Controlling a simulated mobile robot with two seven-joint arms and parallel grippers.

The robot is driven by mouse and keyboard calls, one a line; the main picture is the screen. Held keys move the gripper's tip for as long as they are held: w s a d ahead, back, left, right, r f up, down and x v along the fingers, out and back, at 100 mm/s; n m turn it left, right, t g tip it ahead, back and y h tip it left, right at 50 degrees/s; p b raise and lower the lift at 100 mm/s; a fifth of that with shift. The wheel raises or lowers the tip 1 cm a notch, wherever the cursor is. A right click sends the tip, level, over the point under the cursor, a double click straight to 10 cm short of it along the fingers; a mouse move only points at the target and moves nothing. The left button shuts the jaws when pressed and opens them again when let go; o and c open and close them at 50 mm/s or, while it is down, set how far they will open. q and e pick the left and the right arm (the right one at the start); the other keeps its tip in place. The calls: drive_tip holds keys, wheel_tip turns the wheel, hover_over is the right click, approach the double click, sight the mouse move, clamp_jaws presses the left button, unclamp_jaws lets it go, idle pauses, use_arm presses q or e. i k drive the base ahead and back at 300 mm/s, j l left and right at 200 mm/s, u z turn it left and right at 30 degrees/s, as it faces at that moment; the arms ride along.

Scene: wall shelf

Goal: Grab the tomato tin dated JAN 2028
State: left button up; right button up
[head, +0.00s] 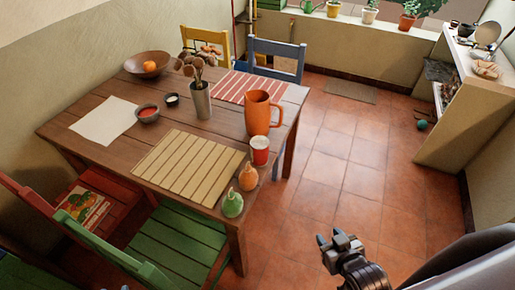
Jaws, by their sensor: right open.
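No tin with a readable JAN 2028 date shows in the head view. A small red and white cylinder (260,150) stands upright on the wooden table (108,92), near its right edge; I cannot tell whether it is a tin or a cup, and no date can be read on it. My right gripper (331,241) is open and empty over the tiled floor, to the right of the table and apart from it.
The table also holds an orange pitcher (258,113), a vase (200,100), bowls and green and orange gourds. Chairs, including a green one (175,245), stand around it. A shelf unit (450,110) with dishes is at the right. The floor (350,160) between is clear.

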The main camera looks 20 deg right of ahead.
sight(259, 144)
drive_tip(key=l+u, duration=0.25)
drive_tip(key=l, duration=0.2)
drive_tip(key=k+l+u, duration=0.1)
drive_tip(key=l+u, duration=0.15)
drive_tip(key=l, duration=0.2)
drive_tip(key=k+l+u, duration=0.1)
drive_tip(key=l+u, duration=0.15)
drive_tip(key=l, duration=0.2)
drive_tip(key=k+l+u, duration=0.1)
drive_tip(key=l+u, duration=0.15)
drive_tip(key=l, duration=0.2)
